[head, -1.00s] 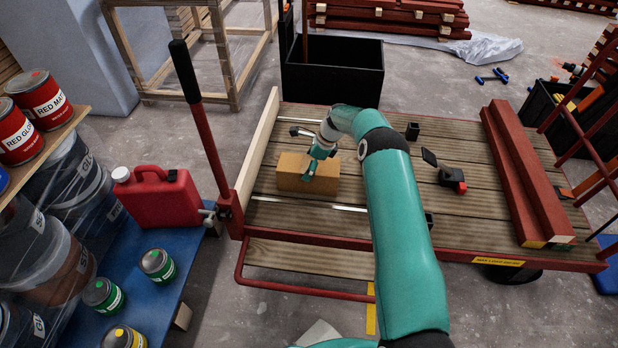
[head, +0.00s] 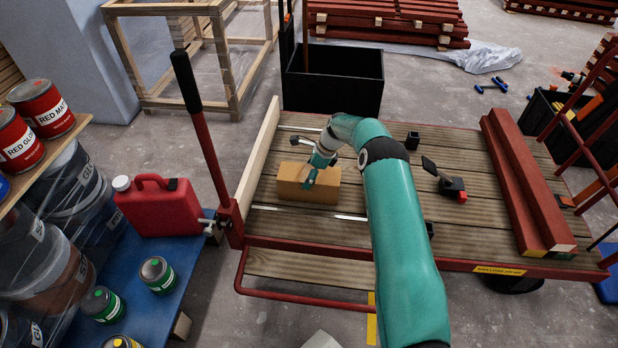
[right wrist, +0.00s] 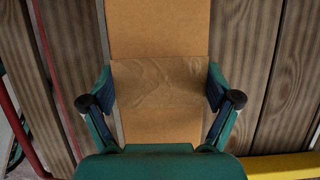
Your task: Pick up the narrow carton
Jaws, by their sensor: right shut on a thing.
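The narrow carton (head: 325,188), a brown box, lies on the wooden deck of the red-framed cart, towards its left side. My right gripper (head: 312,176) comes down over the carton from above. In the right wrist view the two fingers of my right gripper (right wrist: 162,88) stand on either side of the carton (right wrist: 158,30) and are shut on it. A smoother, wood-grained band crosses the carton between the fingers. In the head view the carton appears to rest on the boards; I cannot tell any small gap beneath. My left gripper is not in view.
A pale board (head: 262,160) stands along the cart's left edge, close to the carton. Dark red beams (head: 522,185) lie on the deck's right side. A small black clamp-like item (head: 452,187) sits between. A red jerrycan (head: 160,208) stands on the blue surface at left.

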